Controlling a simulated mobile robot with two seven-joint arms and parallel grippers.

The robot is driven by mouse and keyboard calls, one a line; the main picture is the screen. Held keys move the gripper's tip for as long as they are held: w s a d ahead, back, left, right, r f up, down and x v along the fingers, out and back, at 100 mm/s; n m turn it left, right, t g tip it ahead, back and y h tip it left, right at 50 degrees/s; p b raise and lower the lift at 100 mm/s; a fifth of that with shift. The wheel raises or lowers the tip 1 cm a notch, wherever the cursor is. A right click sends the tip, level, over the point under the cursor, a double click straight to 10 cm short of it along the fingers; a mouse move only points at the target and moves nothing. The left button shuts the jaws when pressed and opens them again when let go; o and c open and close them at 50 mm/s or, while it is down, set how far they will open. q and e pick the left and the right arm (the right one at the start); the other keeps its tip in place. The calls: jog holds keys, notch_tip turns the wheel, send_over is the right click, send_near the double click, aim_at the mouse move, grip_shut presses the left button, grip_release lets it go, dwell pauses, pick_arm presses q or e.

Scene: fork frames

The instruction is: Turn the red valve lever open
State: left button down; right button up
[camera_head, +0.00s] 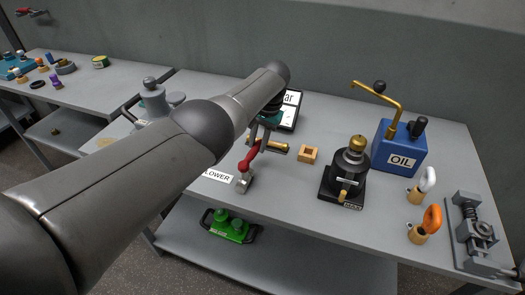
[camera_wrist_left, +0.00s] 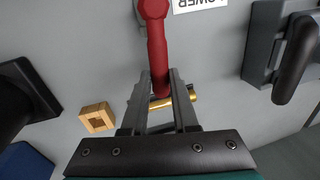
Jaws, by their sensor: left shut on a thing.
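The red valve lever (camera_head: 249,158) slants up from a small grey metal base (camera_head: 244,183) near the front edge of the bench. In the left wrist view the lever (camera_wrist_left: 158,50) runs down from a round red hub at the top edge into the space between my fingers. My left gripper (camera_head: 259,137) reaches down from above and is shut on the lever's free end; its fingers (camera_wrist_left: 161,78) lie on either side of it. My arm hides part of the bench behind. My right gripper is not in view.
A brass cylinder (camera_head: 273,146) and a wooden block (camera_head: 308,154) lie close by. A black-based device with a brass top (camera_head: 352,160), a blue oil can (camera_head: 392,150) and a vise (camera_head: 474,235) stand to the right.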

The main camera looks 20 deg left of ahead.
aim_at(259, 146)
pick_arm(q)
jog(key=shift+a+n+b, duration=0.35)
jog(key=shift+n+b, duration=0.15)
jog(key=shift+n, duration=0.1)
jog(key=c, duration=0.7)
grip_release()
jog(key=shift+a, duration=0.1)
jog(key=r+p, duration=0.2)
jog(key=r, duration=0.1)
jog(key=d+r+p, duration=0.1)
jog(key=r, duration=0.2)
jog(key=shift+d+r+p, duration=0.1)
jog(key=shift+r+p, duration=0.05)
jog(key=shift+p, duration=0.25)
jog(key=r, duration=0.3)
jog(key=d+r+p, duration=0.1)
jog(key=r, duration=0.1)
jog(key=d+r, duration=0.1)
jog(key=r, duration=0.2)
jog(key=shift+r, duration=0.3)
jog(key=shift+a, duration=0.1)
